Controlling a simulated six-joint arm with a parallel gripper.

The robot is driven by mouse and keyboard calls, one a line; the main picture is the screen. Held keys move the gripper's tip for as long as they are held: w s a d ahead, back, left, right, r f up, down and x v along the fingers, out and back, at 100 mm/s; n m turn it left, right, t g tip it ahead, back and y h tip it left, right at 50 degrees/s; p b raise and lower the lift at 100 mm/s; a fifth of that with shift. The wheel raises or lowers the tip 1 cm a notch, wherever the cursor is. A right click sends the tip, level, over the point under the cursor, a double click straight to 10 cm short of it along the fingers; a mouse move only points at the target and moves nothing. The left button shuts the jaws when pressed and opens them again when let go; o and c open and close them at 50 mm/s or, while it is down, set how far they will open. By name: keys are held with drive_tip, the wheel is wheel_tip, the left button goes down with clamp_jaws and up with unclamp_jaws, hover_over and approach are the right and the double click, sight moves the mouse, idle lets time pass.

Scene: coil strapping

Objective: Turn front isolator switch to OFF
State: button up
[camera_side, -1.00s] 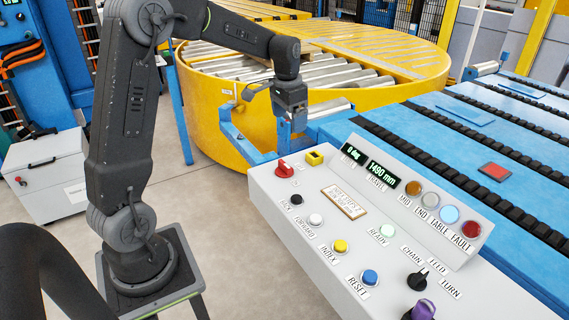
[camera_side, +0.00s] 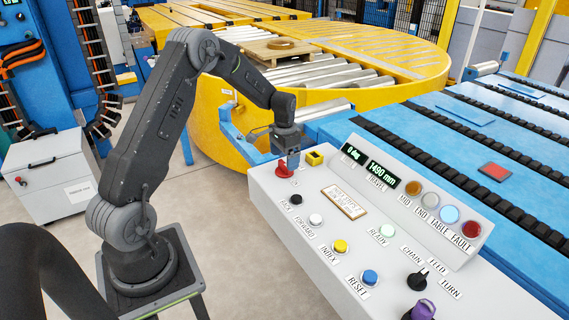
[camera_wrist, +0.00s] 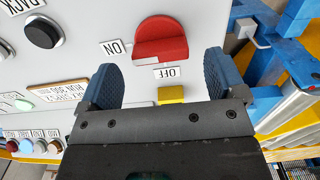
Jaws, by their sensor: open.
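The red isolator switch (camera_wrist: 160,40) is on the grey panel in the wrist view, with an ON label (camera_wrist: 114,47) at its left and an OFF label (camera_wrist: 167,72) just below it. In the side view the red switch (camera_side: 284,171) is at the panel's far left corner, under my gripper (camera_side: 289,158). In the wrist view my gripper (camera_wrist: 165,78) is open, its two blue fingers apart. The switch lies in line with the gap between them, beyond the tips. I cannot tell whether a finger touches it.
Black (camera_side: 296,199), white (camera_side: 315,219) and yellow (camera_side: 340,246) buttons run along the panel. The sloped display housing (camera_side: 400,200) rises behind. A blue bracket (camera_side: 240,140) and yellow turntable (camera_side: 215,105) lie beyond.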

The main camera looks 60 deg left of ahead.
sight(284, 168)
drive_tip(key=shift+f, duration=1.4)
drive_tip(key=shift+c, duration=0.2)
drive_tip(key=c, duration=0.9)
